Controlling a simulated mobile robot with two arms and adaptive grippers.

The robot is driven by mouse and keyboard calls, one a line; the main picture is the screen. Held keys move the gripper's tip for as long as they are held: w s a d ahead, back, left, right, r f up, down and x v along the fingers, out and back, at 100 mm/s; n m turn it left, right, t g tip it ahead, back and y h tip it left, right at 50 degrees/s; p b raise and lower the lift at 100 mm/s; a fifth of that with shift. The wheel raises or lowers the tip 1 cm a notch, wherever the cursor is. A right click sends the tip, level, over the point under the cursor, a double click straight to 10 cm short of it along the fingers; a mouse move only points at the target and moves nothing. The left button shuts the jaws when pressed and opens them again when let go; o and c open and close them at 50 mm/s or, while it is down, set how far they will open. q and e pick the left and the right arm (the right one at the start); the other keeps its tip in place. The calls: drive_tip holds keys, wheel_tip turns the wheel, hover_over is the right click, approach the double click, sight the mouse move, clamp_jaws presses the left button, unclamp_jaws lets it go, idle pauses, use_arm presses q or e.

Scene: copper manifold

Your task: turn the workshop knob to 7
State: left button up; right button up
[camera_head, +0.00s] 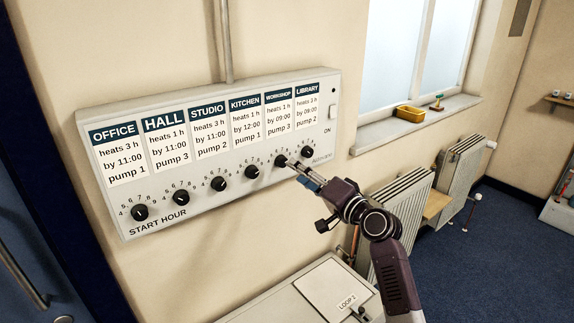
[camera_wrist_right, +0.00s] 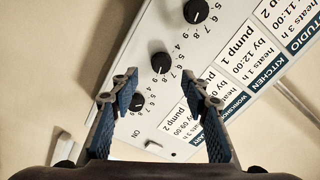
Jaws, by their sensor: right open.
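The white heating panel (camera_head: 236,168) on the wall has a row of black START HOUR knobs under labelled cards. The workshop knob (camera_head: 280,160) is fifth from the left, below the WORKSHOP card (camera_head: 278,112). My right gripper (camera_head: 298,168) is open, with its tips close to this knob. In the right wrist view the workshop knob (camera_wrist_right: 160,62) lies ahead, between the open fingers (camera_wrist_right: 163,88). I cannot tell whether they touch it. The knob's pointer setting is too small to read surely. My left gripper is not in view.
The kitchen knob (camera_head: 251,172) and library knob (camera_head: 307,151) sit close on either side. A white LOOP 2 box (camera_head: 325,283) stands below the panel. Radiators (camera_head: 402,215) and a window sill with a yellow tray (camera_head: 410,113) are to the right.

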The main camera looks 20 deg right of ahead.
sight(284, 163)
drive_tip(key=x, duration=0.4)
drive_tip(key=shift+s+a+r+p, duration=0.1)
drive_tip(key=shift+a+p, duration=0.1)
drive_tip(key=shift+p, duration=0.2)
drive_tip(key=shift+w+a, duration=0.25)
drive_tip(key=shift+w, duration=0.6)
drive_tip(key=shift+c, duration=0.4)
